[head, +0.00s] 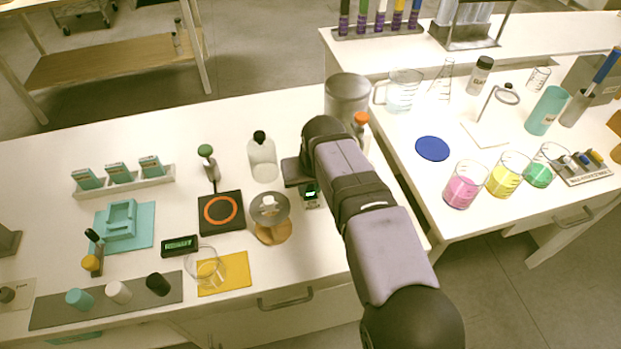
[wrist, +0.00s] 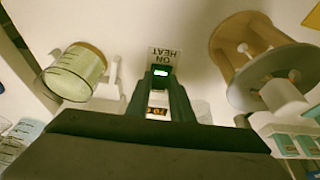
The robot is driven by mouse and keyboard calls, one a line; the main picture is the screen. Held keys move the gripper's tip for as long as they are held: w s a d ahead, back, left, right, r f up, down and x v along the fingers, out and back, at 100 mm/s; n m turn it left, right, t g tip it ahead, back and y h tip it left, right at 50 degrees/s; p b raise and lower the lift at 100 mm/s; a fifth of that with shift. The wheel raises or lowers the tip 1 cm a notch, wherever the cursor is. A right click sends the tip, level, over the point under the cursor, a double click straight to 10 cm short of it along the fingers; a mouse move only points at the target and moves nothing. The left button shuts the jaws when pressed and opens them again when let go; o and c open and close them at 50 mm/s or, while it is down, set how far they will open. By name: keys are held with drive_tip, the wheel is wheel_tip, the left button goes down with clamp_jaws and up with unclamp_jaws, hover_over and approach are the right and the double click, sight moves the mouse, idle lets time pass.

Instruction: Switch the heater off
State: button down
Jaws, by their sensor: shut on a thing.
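A small switch box (head: 312,203) stands on the left bench, just right of a round disc on a wooden stand (head: 272,232). In the wrist view its label (wrist: 163,54) reads "HEAT ON" upside down, beside a green-lit switch (wrist: 161,71). My gripper (wrist: 163,84) reaches down over the box, with its fingers close together on either side of the switch and shut on it. In the head view my gripper (head: 303,182) partly hides the box. A small orange-lit display (wrist: 157,111) shows between the fingers. A black plate with an orange ring (head: 221,211) lies to the left.
A glass beaker (head: 205,268) stands at the yellow mat (head: 235,273) in front. In the wrist view a beaker (wrist: 75,72) is to the left.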

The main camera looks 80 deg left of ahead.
drive_tip(key=p, duration=0.3)
drive_tip(key=shift+a+r, duration=0.15)
drive_tip(key=shift+r, duration=0.2)
drive_tip(key=shift+f+h+p, duration=0.3)
drive_tip(key=shift+p, duration=0.1)
drive_tip(key=c, duration=1.6)
unclamp_jaws()
drive_tip(key=shift+o, duration=0.2)
drive_tip(key=v, duration=0.7)
drive_tip(key=shift+r+b, duration=0.15)
drive_tip(key=shift+b, duration=0.25)
